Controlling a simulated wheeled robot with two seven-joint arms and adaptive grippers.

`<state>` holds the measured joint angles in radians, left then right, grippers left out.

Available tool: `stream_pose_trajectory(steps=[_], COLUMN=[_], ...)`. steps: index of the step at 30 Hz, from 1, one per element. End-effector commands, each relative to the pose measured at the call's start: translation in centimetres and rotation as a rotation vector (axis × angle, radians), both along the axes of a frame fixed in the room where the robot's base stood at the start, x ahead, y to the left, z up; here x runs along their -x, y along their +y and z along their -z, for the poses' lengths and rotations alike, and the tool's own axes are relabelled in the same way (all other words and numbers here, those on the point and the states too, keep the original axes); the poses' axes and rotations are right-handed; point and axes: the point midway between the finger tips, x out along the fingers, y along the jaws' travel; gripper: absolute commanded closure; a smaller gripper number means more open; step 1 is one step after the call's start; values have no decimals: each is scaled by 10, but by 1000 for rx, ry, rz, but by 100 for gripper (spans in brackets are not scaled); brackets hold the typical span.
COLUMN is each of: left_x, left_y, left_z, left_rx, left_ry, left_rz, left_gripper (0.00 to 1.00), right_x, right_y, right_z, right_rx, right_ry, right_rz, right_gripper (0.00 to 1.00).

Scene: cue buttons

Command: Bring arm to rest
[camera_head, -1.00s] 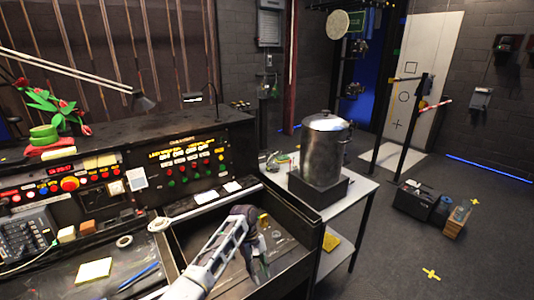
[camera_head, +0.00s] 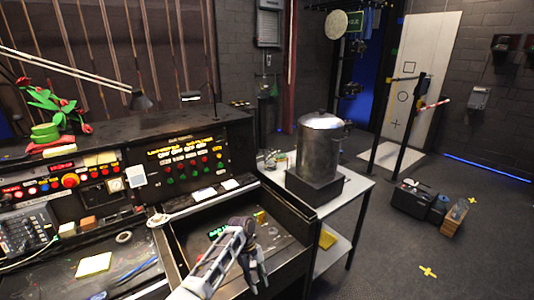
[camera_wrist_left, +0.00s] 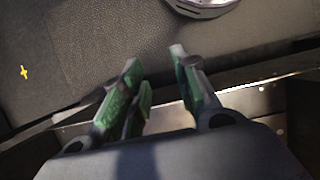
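My left gripper (camera_head: 254,272) hangs over the dark recessed part of the desk (camera_head: 190,235) in the head view, with its fingers pointing down. The left wrist view shows its two green-padded fingers (camera_wrist_left: 160,85) apart, with nothing between them. The cue panel (camera_head: 190,160) with rows of red and green buttons stands behind and to the left of the gripper, apart from it. My right gripper does not show in either view.
A metal pot (camera_head: 320,155) stands on a black box on the side table (camera_head: 350,190), right of the desk. A yellow notepad (camera_head: 94,264) and a tape roll (camera_head: 124,237) lie on the left desktop. Open floor (camera_head: 400,255) lies to the right.

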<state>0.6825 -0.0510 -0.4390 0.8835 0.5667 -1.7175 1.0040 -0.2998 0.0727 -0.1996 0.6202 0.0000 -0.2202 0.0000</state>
Motion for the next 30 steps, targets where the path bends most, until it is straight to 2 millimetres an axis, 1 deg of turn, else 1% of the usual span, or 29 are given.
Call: stream_pose_trajectory(steps=[2, 5, 8, 10, 14, 18, 23, 24, 26, 30], left_x=[4, 9, 16, 22, 41, 65, 97, 105, 119, 155], left_y=[3, 6, 12, 17, 30, 45, 64, 70, 77, 96], left_z=[13, 32, 55, 75, 121, 169, 220, 233, 251, 291], left_rx=[3, 7, 11, 12, 12, 7, -7, -11, -17, -35], left_ry=[-6, -19, -35, -50, -85, -126, -172, -183, -200, -237], left_rz=[2, 7, 13, 18, 37, 66, 108, 120, 139, 192], left_gripper=[71, 71, 71, 71, 71, 71, 71, 71, 71, 71], right_x=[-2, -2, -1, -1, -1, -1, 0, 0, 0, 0], right_y=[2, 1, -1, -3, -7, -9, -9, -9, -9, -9], right_z=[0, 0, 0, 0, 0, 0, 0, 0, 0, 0], right_rx=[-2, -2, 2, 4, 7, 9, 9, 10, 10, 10], right_ry=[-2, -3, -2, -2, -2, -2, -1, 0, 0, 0], right_rz=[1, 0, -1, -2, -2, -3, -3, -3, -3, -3], right_gripper=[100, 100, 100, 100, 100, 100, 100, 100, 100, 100])
